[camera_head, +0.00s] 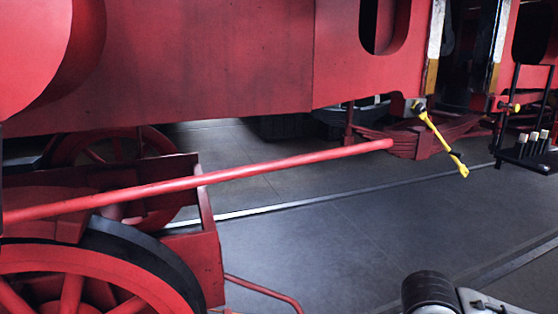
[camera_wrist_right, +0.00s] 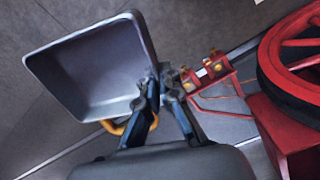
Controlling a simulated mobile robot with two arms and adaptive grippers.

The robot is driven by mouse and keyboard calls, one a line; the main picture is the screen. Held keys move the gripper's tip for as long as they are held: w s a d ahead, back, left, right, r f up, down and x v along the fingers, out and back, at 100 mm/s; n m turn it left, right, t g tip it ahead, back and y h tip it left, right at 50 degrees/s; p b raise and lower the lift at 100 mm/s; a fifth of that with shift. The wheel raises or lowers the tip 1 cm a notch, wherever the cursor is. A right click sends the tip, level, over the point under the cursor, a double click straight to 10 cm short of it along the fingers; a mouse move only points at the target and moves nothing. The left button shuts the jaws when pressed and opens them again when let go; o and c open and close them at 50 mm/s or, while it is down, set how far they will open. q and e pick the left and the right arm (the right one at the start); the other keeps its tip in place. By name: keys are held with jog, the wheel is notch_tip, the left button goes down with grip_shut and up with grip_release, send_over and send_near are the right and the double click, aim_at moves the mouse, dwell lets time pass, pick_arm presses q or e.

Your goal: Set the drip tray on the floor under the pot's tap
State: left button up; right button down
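The drip tray (camera_wrist_right: 75,110) is a grey, open rectangular pan, seen tilted in the right wrist view. My right gripper (camera_wrist_right: 162,78) has its fingertips together at the tray's right rim and appears shut on it. An orange-yellow handle (camera_wrist_right: 118,127) shows below the tray, partly hidden by a finger. I cannot make out the pot or its tap for certain. A red box with brass fittings (camera_wrist_right: 205,72) lies just right of the fingertips in that view. In the head view only part of my right arm shows at the bottom right. My left gripper is not in view.
A long red rod (camera_head: 220,175) crosses in front of the red locomotive frame (camera_head: 220,60). A red spoked wheel (camera_head: 70,285) stands at lower left. A yellow bar (camera_head: 440,142) hangs beside the leaf spring. A black rack (camera_head: 530,155) is at right. The grey floor (camera_head: 330,245) is clear mid-view.

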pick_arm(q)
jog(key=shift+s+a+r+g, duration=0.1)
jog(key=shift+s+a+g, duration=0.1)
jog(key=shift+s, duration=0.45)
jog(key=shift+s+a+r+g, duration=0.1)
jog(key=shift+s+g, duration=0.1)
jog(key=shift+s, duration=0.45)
